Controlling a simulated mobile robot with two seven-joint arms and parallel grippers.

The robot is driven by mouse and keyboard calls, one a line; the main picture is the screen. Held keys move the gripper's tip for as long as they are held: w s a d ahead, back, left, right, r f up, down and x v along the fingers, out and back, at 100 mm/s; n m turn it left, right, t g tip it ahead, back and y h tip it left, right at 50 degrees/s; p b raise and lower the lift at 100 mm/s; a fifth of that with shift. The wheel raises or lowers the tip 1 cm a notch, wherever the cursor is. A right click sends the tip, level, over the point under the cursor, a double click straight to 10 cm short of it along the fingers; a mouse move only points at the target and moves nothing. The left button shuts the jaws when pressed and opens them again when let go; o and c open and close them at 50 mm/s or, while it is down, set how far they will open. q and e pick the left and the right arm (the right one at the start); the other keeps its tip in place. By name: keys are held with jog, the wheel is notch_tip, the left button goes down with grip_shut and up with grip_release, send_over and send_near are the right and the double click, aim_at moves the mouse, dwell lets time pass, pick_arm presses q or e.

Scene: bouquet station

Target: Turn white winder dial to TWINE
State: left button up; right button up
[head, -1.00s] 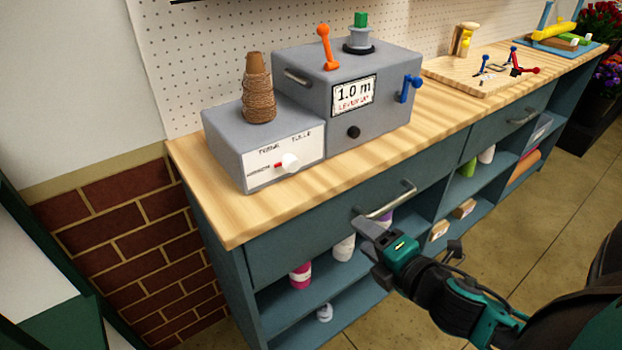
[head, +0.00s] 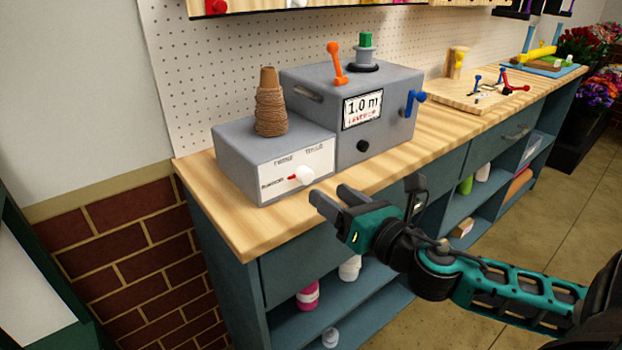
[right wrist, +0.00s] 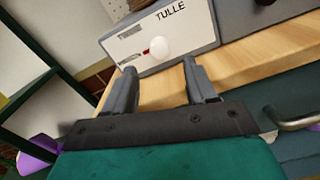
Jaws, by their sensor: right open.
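The white winder dial (head: 305,174) is on the white front panel of the low grey box, with a red pointer directed left toward a small label. The panel reads TWINE at upper left and TULLE at upper right. In the right wrist view the dial (right wrist: 160,47) lies beyond and between the fingertips. My right gripper (head: 328,198) is open and empty, just in front of the counter edge and short of the dial, not touching it. It also shows in the right wrist view (right wrist: 160,75). My left gripper is not in view.
A twine cone (head: 270,103) stands on the low box. The taller grey winder (head: 350,110) beside it has an orange lever (head: 337,63), a blue crank (head: 414,100) and a black knob (head: 362,146). A drawer handle (right wrist: 295,122) lies right of my gripper. The counter front (head: 240,230) is clear.

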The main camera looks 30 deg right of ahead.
aim_at(309, 179)
jog(key=shift+w+a, duration=0.15)
jog(key=shift+w, duration=1.6)
jog(key=shift+w+a, duration=0.15)
jog(key=shift+w, duration=1.6)
grip_shut()
